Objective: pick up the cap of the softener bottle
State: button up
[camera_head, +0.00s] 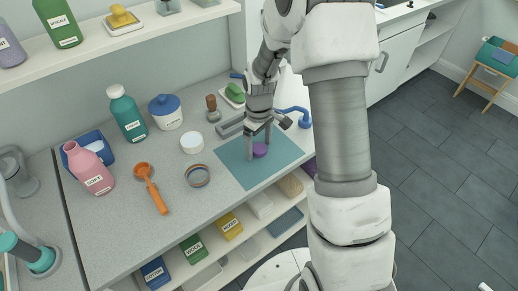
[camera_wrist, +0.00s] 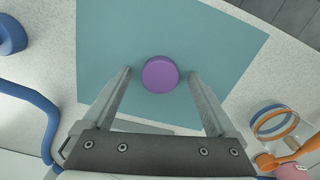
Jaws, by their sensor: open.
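A round purple cap (camera_head: 260,150) lies flat on a teal mat (camera_head: 235,165) on the counter. In the wrist view the purple cap (camera_wrist: 160,74) sits between and slightly beyond my two fingertips, with clear space on both sides. My gripper (camera_head: 262,145) is open and points down over the mat; its fingers (camera_wrist: 160,80) hold nothing. I cannot tell the exact height of the fingertips above the mat. A pink bottle (camera_head: 88,170) with a partly legible label, maybe the softener, stands at the left of the counter.
A blue-handled tool (camera_head: 293,113) lies beyond the mat. A shelf with boxes (camera_head: 229,226) runs below the counter.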

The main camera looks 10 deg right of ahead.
jog(key=c, duration=1.4)
jog(key=shift+r, duration=0.1)
